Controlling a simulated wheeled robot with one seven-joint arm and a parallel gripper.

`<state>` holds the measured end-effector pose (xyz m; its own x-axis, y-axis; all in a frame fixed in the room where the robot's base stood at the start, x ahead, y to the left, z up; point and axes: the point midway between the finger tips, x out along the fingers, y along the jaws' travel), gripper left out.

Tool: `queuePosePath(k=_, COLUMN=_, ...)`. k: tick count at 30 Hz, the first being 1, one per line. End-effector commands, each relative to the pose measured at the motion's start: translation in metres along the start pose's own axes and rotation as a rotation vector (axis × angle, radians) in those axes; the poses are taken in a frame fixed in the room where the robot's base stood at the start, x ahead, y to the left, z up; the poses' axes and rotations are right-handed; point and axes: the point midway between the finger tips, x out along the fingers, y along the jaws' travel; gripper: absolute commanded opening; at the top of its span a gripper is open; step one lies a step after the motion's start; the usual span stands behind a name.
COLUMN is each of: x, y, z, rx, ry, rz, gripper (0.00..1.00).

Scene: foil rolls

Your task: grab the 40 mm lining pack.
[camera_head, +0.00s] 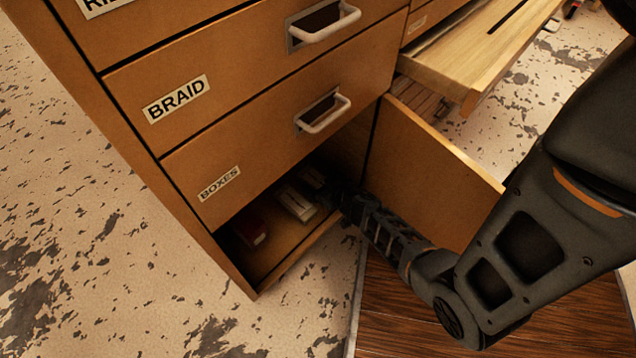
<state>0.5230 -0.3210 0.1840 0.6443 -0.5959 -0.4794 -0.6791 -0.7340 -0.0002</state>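Small packs lie on the floor of the open bottom compartment (290,262) of the wooden cabinet. A dark red pack (252,233) with a pale end is at the left. A pale grey-white pack (295,204) lies to its right. Another pale pack (312,178) shows partly farther right, close to my gripper (328,190). No 40 mm marking is readable, so I cannot tell which one is the lining pack. My dark arm reaches in from the right, and my gripper is at the compartment's opening. Its fingers are lost in shadow; whether they hold anything is unclear.
Above the compartment are shut drawers labelled BRAID (178,98) and BOXES (219,184), with protruding handles (323,112). An open door panel (425,170) stands just beyond my forearm. A pulled-out drawer (470,60) juts out at upper right. The floor at left is clear.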

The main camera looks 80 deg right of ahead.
Motion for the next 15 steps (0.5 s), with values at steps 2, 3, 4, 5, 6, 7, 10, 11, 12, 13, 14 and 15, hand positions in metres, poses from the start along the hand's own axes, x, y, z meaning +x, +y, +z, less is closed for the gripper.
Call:
queuePosePath(k=2, x=-0.0001, y=0.0, z=0.0001, rx=0.0, ry=0.0, rz=0.0, gripper=0.83)
queuePosePath(k=3, x=-0.0002, y=0.0, z=0.0001, rx=0.0, ry=0.0, rz=0.0, gripper=0.79)
queuePosePath(k=4, x=-0.0002, y=0.0, z=0.0001, rx=0.0, ry=0.0, rz=0.0, gripper=0.76)
queuePosePath(k=5, x=-0.0002, y=0.0, z=0.0001, rx=0.0, ry=0.0, rz=0.0, gripper=0.73)
queuePosePath(k=6, x=-0.0002, y=0.0, z=0.0001, rx=0.0, ry=0.0, rz=0.0, gripper=0.69)
queuePosePath(k=7, x=-0.0002, y=0.0, z=0.0002, rx=0.0, ry=0.0, rz=0.0, gripper=0.66)
queuePosePath(k=10, x=-0.0002, y=0.0, z=0.0003, rx=0.0, ry=0.0, rz=0.0, gripper=0.57)
queuePosePath(k=11, x=-0.0002, y=0.0, z=0.0003, rx=0.0, ry=0.0, rz=0.0, gripper=0.54)
queuePosePath(k=12, x=-0.0002, y=-0.0001, z=0.0003, rx=0.0, ry=0.0, rz=0.0, gripper=0.5)
queuePosePath(k=13, x=-0.0002, y=-0.0001, z=0.0003, rx=0.0, ry=0.0, rz=0.0, gripper=0.47)
queuePosePath(k=14, x=-0.0002, y=-0.0001, z=0.0004, rx=0.0, ry=0.0, rz=0.0, gripper=0.44)
queuePosePath(k=15, x=-0.0003, y=-0.0001, z=0.0004, rx=0.0, ry=0.0, rz=0.0, gripper=0.41)
